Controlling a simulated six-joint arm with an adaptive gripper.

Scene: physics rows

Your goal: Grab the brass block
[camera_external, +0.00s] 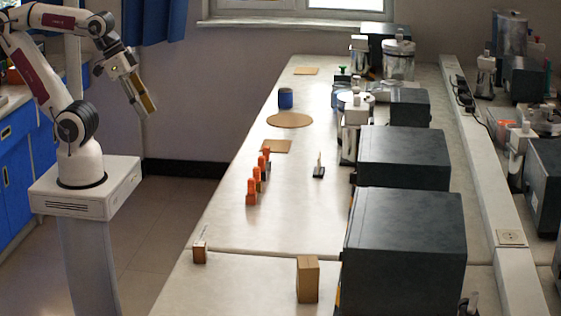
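My gripper (145,104) hangs at the end of my raised arm at the left, over the floor and well apart from the bench. A yellow-brown face shows at its end; I cannot tell whether this is part of the gripper or something in it. I cannot tell whether the fingers are open or shut. No brass block can be told for certain. A short row of small orange and brownish pieces (251,192) stands on the bench, partly hiding one another. A tan block (308,279) and a smaller brown block (200,252) stand nearer the camera.
The long pale bench (240,228) has free room along its left side. Dark boxy instruments (403,250) line its right side. A blue cup (285,98), a round tan mat (289,119) and a small stand (319,170) are on it.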

